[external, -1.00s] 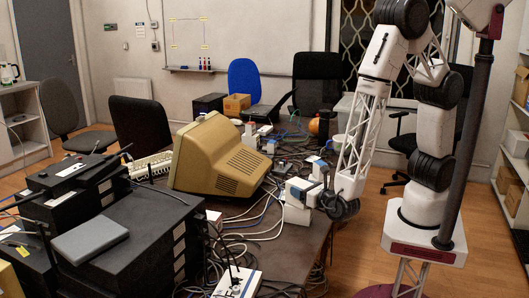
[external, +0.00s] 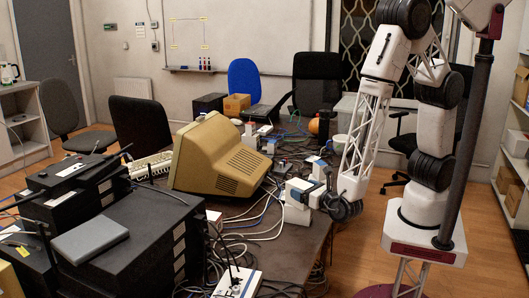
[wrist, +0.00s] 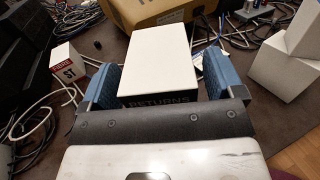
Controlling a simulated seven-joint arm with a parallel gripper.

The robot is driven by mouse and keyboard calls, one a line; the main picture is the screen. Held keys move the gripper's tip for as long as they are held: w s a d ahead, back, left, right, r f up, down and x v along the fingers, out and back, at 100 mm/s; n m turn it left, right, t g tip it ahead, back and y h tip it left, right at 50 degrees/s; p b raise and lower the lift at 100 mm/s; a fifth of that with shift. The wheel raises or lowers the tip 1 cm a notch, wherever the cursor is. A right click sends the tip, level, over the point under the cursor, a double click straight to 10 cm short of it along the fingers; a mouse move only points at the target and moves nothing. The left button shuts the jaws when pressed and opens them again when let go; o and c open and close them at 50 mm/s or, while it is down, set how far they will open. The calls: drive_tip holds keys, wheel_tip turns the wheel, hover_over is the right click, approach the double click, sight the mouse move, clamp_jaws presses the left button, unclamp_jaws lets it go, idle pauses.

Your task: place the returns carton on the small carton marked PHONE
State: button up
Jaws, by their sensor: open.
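The returns carton (wrist: 158,62) is a box with a blank white top and a dark side lettered RETURNS. In the wrist view it lies between the two blue fingers of my gripper (wrist: 160,78). The fingers are open, one on each side of it. I cannot tell whether either finger touches it. In the external view my gripper (external: 308,192) is low over the near right edge of the table, by white boxes (external: 297,214). No PHONE marking is readable in either view, so I cannot tell which carton is the small one.
A beige monitor (external: 218,155) stands beyond the gripper. Two white boxes (wrist: 281,75) are on the right in the wrist view, and a small red-and-white box marked ST (wrist: 67,66) is on the left. Loose cables (external: 255,222) cover much of the table (external: 300,245).

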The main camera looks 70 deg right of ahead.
drive_tip(key=v, duration=1)
drive_tip(key=shift+s+a, duration=0.2)
drive_tip(key=shift+s, duration=0.15)
drive_tip(key=shift+w, duration=0.1)
idle(0.8)
drive_tip(key=w+d+r+m+g+h, duration=0.3)
drive_tip(key=w+d+r+m+g, duration=0.35)
drive_tip(key=w+d+m, duration=0.2)
drive_tip(key=s+d+r+m+g, duration=0.1)
drive_tip(key=d+r+m+g, duration=0.25)
drive_tip(key=d, duration=0.45)
drive_tip(key=s+d+r+m+g, duration=0.1)
drive_tip(key=d+r+m+g, duration=0.2)
drive_tip(key=d+m, duration=0.3)
drive_tip(key=s+d+r+m+g+y, duration=0.1)
drive_tip(key=s+d+r+m+y, duration=0.8)
drive_tip(key=s+d+r+m, duration=0.2)
drive_tip(key=shift+s+d+r+m+y, duration=0.35)
drive_tip(key=shift+s+d+m, duration=0.45)
drive_tip(key=shift+m, duration=0.6)
